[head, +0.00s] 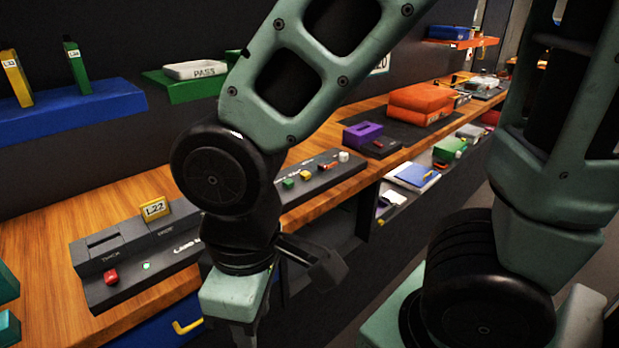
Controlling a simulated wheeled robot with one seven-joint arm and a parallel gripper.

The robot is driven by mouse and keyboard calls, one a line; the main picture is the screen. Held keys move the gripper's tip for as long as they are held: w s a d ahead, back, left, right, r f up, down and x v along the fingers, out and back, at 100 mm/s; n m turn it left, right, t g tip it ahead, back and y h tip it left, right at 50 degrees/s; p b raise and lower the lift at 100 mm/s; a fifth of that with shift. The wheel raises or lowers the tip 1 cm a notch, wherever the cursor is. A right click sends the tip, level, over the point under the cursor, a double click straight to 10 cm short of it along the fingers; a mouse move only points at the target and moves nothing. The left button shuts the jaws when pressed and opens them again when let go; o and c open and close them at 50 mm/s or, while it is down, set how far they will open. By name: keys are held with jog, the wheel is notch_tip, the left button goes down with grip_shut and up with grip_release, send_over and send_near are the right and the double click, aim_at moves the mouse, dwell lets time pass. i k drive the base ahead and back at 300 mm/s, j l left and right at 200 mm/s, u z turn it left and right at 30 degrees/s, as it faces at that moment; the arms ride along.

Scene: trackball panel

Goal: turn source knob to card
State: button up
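A dark control panel (130,288) runs along the front of the wooden bench. At its left end are a red button (111,277) and a small pale ball (146,266). Its right part (320,184) carries green, yellow and red pieces and a white round cap (343,156). I cannot make out which part is the source knob or read a card mark; my arm hides the panel's middle. My gripper (240,305) points down in front of the panel. Its fingertips are not visible, so its opening and any contact cannot be told.
A slotted block behind the panel holds a yellow L22 card (155,208). A blue shelf (75,112) and green shelf (185,86) are on the wall. A purple box (362,134) and orange case (420,100) sit farther right. A blue drawer (150,330) is below.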

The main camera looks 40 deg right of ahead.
aim_at(343, 156)
jog(key=i+l+z, duration=0.2)
jog(key=l, duration=0.25)
jog(key=l+z, duration=0.2)
jog(key=l, duration=0.2)
jog(key=i+l+z, duration=0.2)
jog(key=l, duration=0.2)
